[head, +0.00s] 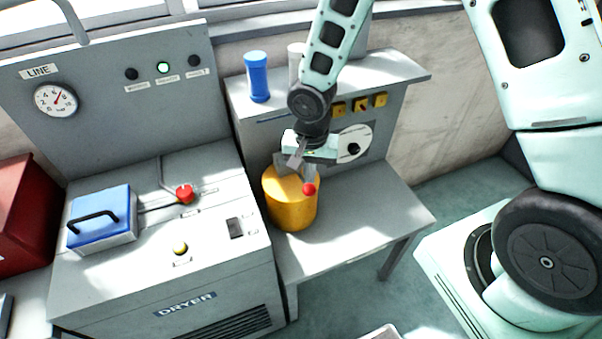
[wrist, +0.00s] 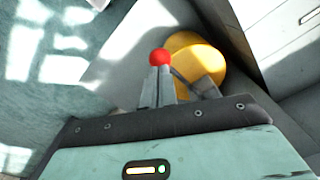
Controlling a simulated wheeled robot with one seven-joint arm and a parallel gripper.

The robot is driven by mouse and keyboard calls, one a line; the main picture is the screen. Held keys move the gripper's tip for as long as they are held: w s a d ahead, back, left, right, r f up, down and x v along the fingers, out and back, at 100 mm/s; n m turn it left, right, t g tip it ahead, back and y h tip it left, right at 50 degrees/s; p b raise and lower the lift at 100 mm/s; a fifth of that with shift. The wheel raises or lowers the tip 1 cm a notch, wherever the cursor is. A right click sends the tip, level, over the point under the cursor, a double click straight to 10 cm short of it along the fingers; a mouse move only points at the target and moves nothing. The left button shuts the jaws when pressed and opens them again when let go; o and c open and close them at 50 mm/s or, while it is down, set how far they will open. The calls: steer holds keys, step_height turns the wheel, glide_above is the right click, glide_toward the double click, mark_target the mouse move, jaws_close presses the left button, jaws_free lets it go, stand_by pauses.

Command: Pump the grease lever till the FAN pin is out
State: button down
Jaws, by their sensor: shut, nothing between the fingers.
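The yellow grease pot (head: 290,208) stands on the grey side bench. The red ball knob (head: 309,189) of its lever shows at the pot's upper right edge. My gripper (head: 308,178) is shut and empty, pointing down just above the knob. In the wrist view the closed fingers (wrist: 159,88) end right at the red knob (wrist: 160,57), and I cannot tell whether they touch it. The yellow pot (wrist: 197,60) lies behind it, with part of the dark lever rod beside the fingers. My gripper hides part of the pot top. I cannot make out a FAN pin or label.
Behind the bench are several yellow switches (head: 361,105), a white disc (head: 357,140) and a blue cylinder (head: 257,77). The dryer cabinet (head: 215,285) at left carries a blue box (head: 100,212) and a red knob (head: 184,194). The bench's front right (head: 385,210) is clear.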

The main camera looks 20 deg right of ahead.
mark_target(308, 191)
steer(key=shift+f, duration=0.1)
steer(key=shift+w+f+b, duration=0.2)
steer(key=shift+f+b, duration=1.6)
steer(key=shift+f, duration=0.25)
steer(key=shift+w+f+b, duration=0.2)
steer(key=shift+f+b, duration=1.6)
steer(key=shift+f, duration=0.2)
steer(key=shift+s+r+p, duration=0.2)
steer(key=shift+r+p, duration=1.4)
steer(key=shift+r, duration=0.55)
steer(key=shift+s+r+p, duration=0.2)
steer(key=shift+r+p, duration=1.4)
steer(key=shift+r, duration=0.5)
steer(key=shift+f, duration=0.2)
steer(key=shift+w+f+b, duration=0.2)
steer(key=shift+f+b, duration=1.5)
steer(key=shift+f, duration=0.35)
steer(key=shift+w+f+b, duration=0.2)
steer(key=shift+f+b, duration=1.45)
steer(key=shift+f, duration=0.35)
steer(key=shift+r, duration=0.15)
